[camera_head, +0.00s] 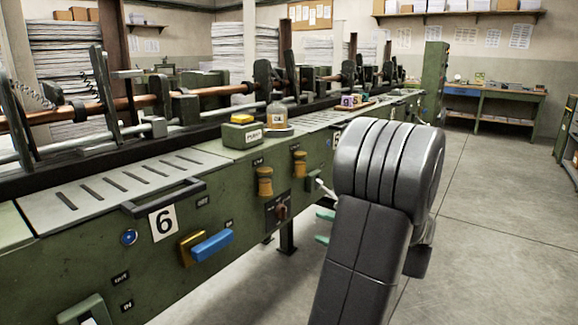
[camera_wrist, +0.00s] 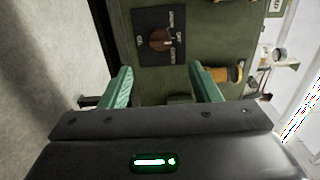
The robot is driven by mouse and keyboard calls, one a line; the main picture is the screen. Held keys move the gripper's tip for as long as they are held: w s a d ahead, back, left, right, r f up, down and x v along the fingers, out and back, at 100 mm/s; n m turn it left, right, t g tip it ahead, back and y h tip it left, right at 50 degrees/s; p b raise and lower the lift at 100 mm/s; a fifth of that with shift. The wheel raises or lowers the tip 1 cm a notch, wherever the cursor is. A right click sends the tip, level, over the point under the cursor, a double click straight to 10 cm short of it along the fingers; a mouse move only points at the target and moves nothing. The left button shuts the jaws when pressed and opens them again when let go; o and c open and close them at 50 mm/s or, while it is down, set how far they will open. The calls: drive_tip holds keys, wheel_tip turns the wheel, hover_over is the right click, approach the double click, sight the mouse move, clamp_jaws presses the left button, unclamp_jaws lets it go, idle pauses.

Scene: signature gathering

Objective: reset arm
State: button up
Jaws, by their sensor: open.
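In the wrist view my gripper (camera_wrist: 160,92) has two green fingers set wide apart with nothing between them. Beyond the fingers is the green machine side with a rotary knob (camera_wrist: 161,39) on a black plate. The same knob (camera_head: 281,211) shows in the head view on the machine's front. In the head view my dark grey arm stands at the right of the middle, beside the machine. It hides most of my gripper there; only green finger parts show at its left, below the knob's height.
The long green machine (camera_head: 105,260) runs along the left, with a blue handle (camera_head: 212,246), yellow knobs (camera_head: 265,181) and a black bar handle (camera_head: 163,197). A bottle (camera_head: 277,115) stands on its top. The floor at right (camera_head: 490,220) is clear up to a back workbench (camera_head: 510,93).

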drive_tip(key=b+x, duration=0.3)
drive_tip(key=x, duration=0.9)
drive_tip(key=shift+s+f+b, duration=0.1)
drive_tip(key=shift+b, duration=0.2)
drive_tip(key=m+p, duration=0.1)
drive_tip(key=p, duration=0.1)
drive_tip(key=shift+d+r+p, duration=0.25)
drive_tip(key=shift+r+p, duration=0.15)
drive_tip(key=m+p, duration=0.4)
drive_tip(key=p, duration=0.2)
drive_tip(key=shift+m+p, duration=0.3)
drive_tip(key=m+p, duration=0.4)
drive_tip(key=p, duration=0.2)
drive_tip(key=shift+m, duration=0.3)
drive_tip(key=p, duration=0.1)
approach(285, 215)
drive_tip(key=v, duration=0.3)
drive_tip(key=shift+d+r, duration=0.25)
drive_tip(key=shift+d, duration=0.05)
drive_tip(key=shift+s+a, duration=0.1)
